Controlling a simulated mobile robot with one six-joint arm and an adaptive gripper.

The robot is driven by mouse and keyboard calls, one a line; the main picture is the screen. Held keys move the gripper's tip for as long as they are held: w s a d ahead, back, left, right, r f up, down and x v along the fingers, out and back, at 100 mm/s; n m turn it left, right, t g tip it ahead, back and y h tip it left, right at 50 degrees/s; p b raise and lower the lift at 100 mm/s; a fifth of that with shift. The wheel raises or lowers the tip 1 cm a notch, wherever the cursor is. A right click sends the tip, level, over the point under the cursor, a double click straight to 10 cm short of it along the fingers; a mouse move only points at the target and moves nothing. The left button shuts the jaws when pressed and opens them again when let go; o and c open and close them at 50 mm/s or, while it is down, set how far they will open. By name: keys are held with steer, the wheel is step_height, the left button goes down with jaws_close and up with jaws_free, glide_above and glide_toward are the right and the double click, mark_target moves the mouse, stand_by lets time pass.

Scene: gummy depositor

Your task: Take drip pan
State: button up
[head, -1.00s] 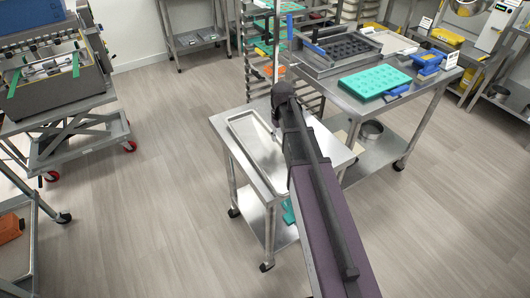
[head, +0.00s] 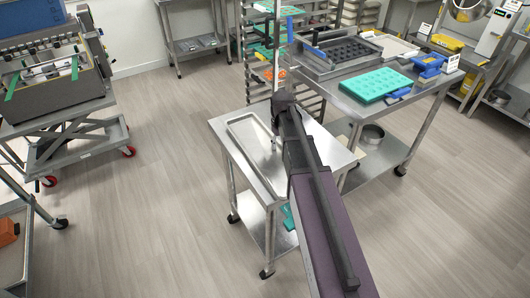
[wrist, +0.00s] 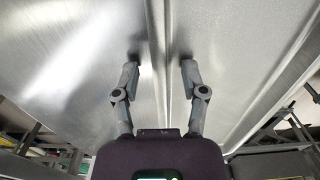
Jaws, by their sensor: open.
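The drip pan (head: 248,140) is a shallow, long metal tray lying on the top of a small steel cart (head: 217,122). My gripper (head: 274,140) is low over the pan's right long side in the head view, partly hidden by my arm. In the wrist view my gripper (wrist: 160,62) is open, with one finger on each side of a narrow raised metal rim (wrist: 160,35) that runs between them. The fingertips are close to the metal; whether they touch it I cannot tell. My arm hides part of the pan and cart.
A larger steel table (head: 425,100) behind right holds a teal mould (head: 370,85) and a dark mould tray (head: 335,55). A rack (head: 255,75) stands behind the cart. A depositor on a wheeled lift (head: 75,135) is at left. Floor between is clear.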

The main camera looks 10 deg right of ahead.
jaws_close()
steer(key=shift+r, duration=0.15)
step_height(320, 180, up, 4)
steer(key=p, duration=0.4)
steer(key=shift+f, duration=0.2)
steer(key=s, duration=0.5)
steer(key=s+d, duration=0.1)
steer(key=s, duration=0.4)
steer(key=s+r+p, duration=0.1)
steer(key=s, duration=0.5)
steer(key=shift+d, duration=0.3)
steer(key=c, duration=0.7)
jaws_free()
jaws_close()
